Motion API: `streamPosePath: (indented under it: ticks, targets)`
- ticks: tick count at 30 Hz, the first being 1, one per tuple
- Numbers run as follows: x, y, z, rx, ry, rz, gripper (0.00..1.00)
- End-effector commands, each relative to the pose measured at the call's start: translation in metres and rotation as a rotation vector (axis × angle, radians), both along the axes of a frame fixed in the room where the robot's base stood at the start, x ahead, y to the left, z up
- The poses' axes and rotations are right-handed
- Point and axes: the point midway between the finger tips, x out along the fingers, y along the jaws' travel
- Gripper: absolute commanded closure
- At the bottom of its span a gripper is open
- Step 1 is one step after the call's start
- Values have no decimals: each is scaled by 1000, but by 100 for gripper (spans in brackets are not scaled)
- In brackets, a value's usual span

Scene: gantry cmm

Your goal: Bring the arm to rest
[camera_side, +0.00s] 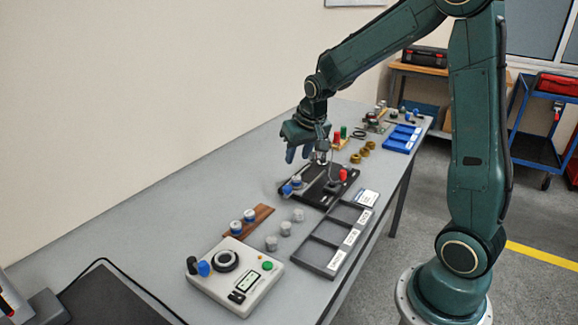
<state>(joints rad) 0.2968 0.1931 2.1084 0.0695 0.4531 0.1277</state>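My arm reaches in from the upper right, over the grey table (195,185). My gripper (298,157) hangs fingers down above the table, behind and left of a black fixture plate (313,192). Its fingers look spread apart, and I see nothing between them. A small metal post or probe (322,150) shows close beside the gripper; I cannot tell whether they touch.
The plate carries blue parts and a red knob (343,175). In front are grey cylinders (285,228), a wooden strip (262,213), a labelled dark tray (308,256) and a control box (236,280). Blue trays (402,138) and brass rings (364,152) lie farther back.

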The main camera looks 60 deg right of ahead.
Motion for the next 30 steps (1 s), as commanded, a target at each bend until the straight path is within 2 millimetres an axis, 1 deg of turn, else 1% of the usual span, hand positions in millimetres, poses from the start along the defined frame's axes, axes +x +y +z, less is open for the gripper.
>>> streamPosePath:
  ticks: [11, 17, 23, 30]
  targets:
    - [-1, 2, 3, -1, -2, 4, 66]
    - [-12, 15, 19, -1, -12, 35, 66]
    - [-37, 41, 46, -4, -26, 94, 66]
    - [-77, 73, 75, -7, -45, 182, 66]
